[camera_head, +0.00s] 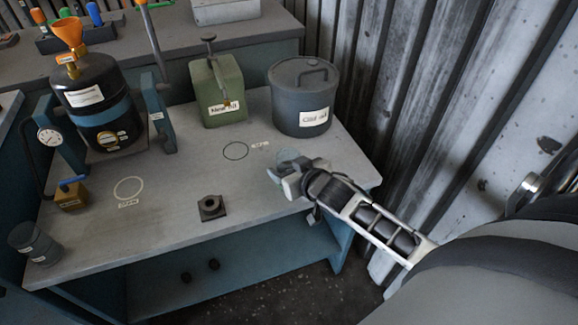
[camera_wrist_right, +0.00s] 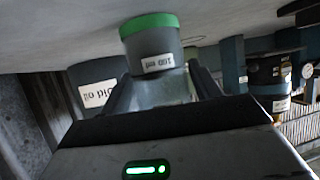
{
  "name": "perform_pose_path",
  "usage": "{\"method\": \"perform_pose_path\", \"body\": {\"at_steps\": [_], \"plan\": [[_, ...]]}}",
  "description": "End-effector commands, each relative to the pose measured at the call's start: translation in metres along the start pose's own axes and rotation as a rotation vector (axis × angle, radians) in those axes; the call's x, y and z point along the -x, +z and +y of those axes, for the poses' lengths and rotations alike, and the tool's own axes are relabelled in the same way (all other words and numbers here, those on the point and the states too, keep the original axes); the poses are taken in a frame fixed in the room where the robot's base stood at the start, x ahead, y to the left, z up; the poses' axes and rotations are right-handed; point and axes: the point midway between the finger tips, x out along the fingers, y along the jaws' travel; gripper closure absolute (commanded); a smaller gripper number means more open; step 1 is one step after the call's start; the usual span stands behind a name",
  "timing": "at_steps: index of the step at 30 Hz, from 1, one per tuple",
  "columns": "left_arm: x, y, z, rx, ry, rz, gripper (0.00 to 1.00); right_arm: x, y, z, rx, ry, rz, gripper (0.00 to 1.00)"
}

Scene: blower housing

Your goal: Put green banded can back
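The green banded can (camera_wrist_right: 152,48) is grey with a wide green band and a 100 ml label, which reads upside down in the right wrist view. It sits between the two fingertips of my right gripper (camera_wrist_right: 160,82), which look closed against its sides. In the head view my right gripper (camera_head: 284,180) is over the right part of the bench and mostly hides the can. Whether the can touches the bench is unclear. My left gripper is out of view.
A grey Old oil pot (camera_head: 302,92) and a green New oil can (camera_head: 217,92) stand at the back of the bench (camera_head: 170,235). A dark ring mark (camera_head: 235,150) and a small dark block (camera_head: 211,207) are nearby. The blower housing (camera_head: 97,105) stands left.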

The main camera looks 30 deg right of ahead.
Motion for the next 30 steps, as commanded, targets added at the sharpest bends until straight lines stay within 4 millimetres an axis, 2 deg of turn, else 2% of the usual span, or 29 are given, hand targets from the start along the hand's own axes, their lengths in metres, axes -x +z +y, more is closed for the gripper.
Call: {"method": "perform_pose_path", "body": {"at_steps": [10,13,17,24,30], "plan": [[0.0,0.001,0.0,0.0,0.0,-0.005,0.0,0.001,-0.002,0.0,0.001,0.0,0.0,0.26],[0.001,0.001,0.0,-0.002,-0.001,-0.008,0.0,0.008,-0.002,0.0,0.0,0.0,-0.002,0.26],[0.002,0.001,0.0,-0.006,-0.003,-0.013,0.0,0.031,-0.003,0.0,0.0,0.0,-0.002,0.26],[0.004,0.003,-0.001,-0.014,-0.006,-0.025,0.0,0.084,-0.002,0.0,-0.001,0.001,-0.003,0.26],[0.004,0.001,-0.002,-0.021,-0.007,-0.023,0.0,0.113,-0.002,0.0,0.0,0.001,-0.002,0.26]]}}
